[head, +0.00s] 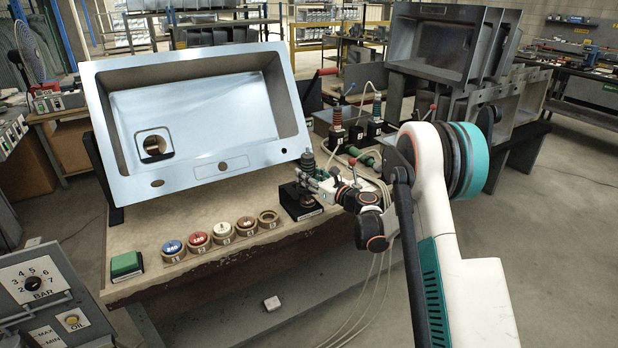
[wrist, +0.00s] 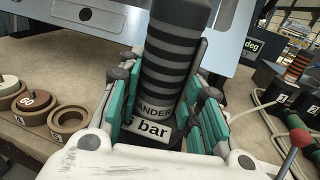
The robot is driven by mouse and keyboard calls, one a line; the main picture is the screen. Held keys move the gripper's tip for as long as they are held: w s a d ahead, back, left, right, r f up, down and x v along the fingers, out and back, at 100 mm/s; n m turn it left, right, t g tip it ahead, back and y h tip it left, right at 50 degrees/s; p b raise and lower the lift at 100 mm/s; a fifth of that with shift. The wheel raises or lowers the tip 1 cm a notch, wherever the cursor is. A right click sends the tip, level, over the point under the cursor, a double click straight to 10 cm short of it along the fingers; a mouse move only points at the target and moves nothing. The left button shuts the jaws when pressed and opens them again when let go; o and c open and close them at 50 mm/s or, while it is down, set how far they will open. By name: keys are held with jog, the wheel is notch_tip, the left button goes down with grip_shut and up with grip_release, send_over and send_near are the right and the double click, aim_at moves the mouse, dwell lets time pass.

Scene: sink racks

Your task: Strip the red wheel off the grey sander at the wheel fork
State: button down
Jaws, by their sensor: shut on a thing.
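The grey sander (wrist: 170,75), dark with black ribs and a "bar" label, fills the middle of the wrist view. My gripper (wrist: 166,98) is shut on its body, with teal pads on both sides. In the head view my gripper (head: 320,182) holds the sander (head: 307,164) upright at a black dock (head: 300,203) on the bench's front edge. I cannot tell whether it is seated there. The sander's lower end is mostly hidden, so I cannot see a wheel on it. A red wheel (head: 198,240) sits in a holder on the bench. I cannot make out the wheel fork.
Blue (head: 173,247), white (head: 222,229) and brown (head: 246,222) wheels sit in holders beside an empty ring holder (head: 268,215). A tilted steel sink (head: 200,110) stands behind. Other docked tools (head: 338,133) are at the back right. A green block (head: 126,264) is front left.

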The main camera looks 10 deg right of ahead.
jog(key=d+x, duration=0.1)
jog(key=x, duration=0.5)
jog(key=shift+w, duration=0.35)
dwell(0.6)
jog(key=shift+r+p, duration=0.3)
jog(key=shift+r, duration=0.4)
dwell(0.8)
notch_tip(320, 180, up, 9)
jog(key=p, duration=0.4)
jog(key=shift+f, duration=0.2)
dwell(0.9)
